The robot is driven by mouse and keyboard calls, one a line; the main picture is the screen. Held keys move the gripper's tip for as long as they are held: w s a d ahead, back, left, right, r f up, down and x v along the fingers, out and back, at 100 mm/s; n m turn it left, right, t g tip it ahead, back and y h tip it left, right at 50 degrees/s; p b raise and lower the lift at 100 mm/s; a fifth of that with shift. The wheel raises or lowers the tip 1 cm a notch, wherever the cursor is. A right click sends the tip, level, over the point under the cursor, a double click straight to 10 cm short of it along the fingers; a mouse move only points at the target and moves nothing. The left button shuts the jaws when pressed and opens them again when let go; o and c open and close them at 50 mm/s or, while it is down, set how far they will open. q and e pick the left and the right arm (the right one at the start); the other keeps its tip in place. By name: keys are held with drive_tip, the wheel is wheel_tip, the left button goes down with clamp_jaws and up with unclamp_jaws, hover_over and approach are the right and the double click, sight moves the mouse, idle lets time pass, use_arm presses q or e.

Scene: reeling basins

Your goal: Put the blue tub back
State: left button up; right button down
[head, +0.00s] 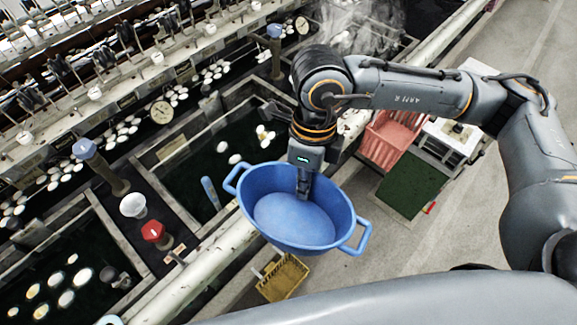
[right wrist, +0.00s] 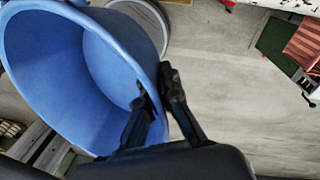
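The blue tub (head: 296,222) is an oval, empty tub with a loop handle at each end. In the head view it is in the middle, in front of the basins, and seems held up above the floor. My right gripper (head: 304,184) reaches down to its far rim. In the right wrist view the tub (right wrist: 75,75) fills the left side, and the right gripper's fingers (right wrist: 157,92) lie on either side of its wall, pinching it. My left gripper is not in view.
Dark water basins (head: 70,290) with pale cocoons lie at left, edged by a long pale pipe (head: 205,268). A yellow crate (head: 283,278) stands on the floor below the tub. A red crate (head: 384,140) and a green mat (head: 411,184) are at right. Open floor lies beyond.

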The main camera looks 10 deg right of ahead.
sight(286, 202)
drive_tip(key=m, duration=0.3)
drive_tip(key=a+m, duration=0.1)
drive_tip(key=m, duration=0.1)
drive_tip(key=shift+s+f+t+y, duration=0.1)
drive_tip(key=shift+s+t+y, duration=0.1)
drive_tip(key=shift+t+y, duration=0.1)
drive_tip(key=m, duration=0.2)
drive_tip(key=a+m, duration=0.1)
drive_tip(key=m, duration=0.1)
drive_tip(key=shift+s+m+t+b, duration=0.2)
drive_tip(key=shift+m+t+b, duration=0.1)
drive_tip(key=shift+m, duration=0.1)
drive_tip(key=m, duration=0.4)
drive_tip(key=shift+s+a+m+t, duration=0.1)
drive_tip(key=shift+a+m+t, duration=0.2)
drive_tip(key=shift+a, duration=0.05)
drive_tip(key=m, duration=0.6)
drive_tip(key=shift+a+t+b, duration=0.3)
drive_tip(key=shift+a+t, duration=0.05)
drive_tip(key=shift+t, duration=0.05)
drive_tip(key=w+d+f+p, duration=0.1)
drive_tip(key=w+d+f, duration=0.1)
drive_tip(key=w+f, duration=0.2)
drive_tip(key=w+d+f+p, duration=0.1)
drive_tip(key=w+d+f, duration=0.1)
drive_tip(key=w+f, duration=0.2)
drive_tip(key=w+d+f+p, duration=0.1)
drive_tip(key=w+d+f, duration=0.2)
drive_tip(key=w+f, duration=0.1)
drive_tip(key=shift+f, duration=0.35)
